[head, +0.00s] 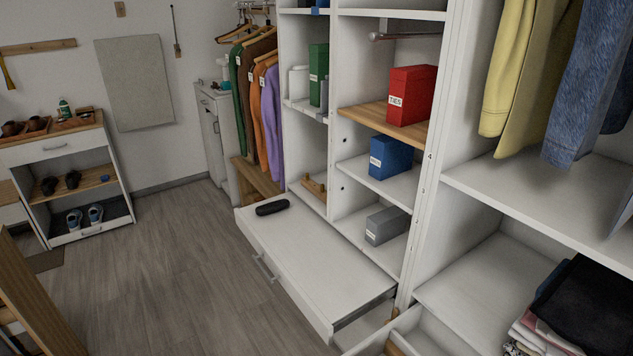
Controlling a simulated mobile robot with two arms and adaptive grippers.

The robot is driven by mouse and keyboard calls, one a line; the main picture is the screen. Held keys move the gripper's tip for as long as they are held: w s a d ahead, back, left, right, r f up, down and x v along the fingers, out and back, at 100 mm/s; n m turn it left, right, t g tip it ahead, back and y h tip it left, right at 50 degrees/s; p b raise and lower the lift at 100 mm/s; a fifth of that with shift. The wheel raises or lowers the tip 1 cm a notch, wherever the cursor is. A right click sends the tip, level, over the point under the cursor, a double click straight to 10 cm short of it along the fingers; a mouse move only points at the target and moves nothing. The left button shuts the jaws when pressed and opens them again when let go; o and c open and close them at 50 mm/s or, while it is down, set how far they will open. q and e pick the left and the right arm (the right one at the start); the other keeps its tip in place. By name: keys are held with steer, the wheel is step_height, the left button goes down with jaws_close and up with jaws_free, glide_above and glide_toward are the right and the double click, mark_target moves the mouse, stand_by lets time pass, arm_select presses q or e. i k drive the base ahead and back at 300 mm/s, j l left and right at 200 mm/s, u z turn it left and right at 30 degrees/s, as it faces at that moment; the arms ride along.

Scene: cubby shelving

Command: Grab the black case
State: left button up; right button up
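In the head view, a small black case (272,207) with rounded ends lies flat on the white top of a low pulled-out drawer unit (310,250). It is near the far left end of that top, and nothing covers it. Neither of my grippers shows in the head view.
Cubbies behind the drawer hold a red box (411,95), a blue box (391,157) and a grey box (387,225). Another open drawer (405,335) juts out at the bottom. Hanging clothes (530,75) are at the right. The wood floor (170,270) at left is clear.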

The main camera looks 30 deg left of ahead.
mark_target(276, 206)
steer(key=i+j+z, duration=0.1)
steer(key=j, duration=0.4)
steer(key=i+j+z, duration=0.1)
steer(key=j, duration=0.35)
steer(key=i+j+z, duration=0.1)
steer(key=i+j, duration=0.15)
steer(key=j, duration=0.25)
steer(key=i+j+z, duration=0.1)
steer(key=j, duration=0.45)
steer(key=i+j+z, duration=0.1)
steer(key=j, duration=0.4)
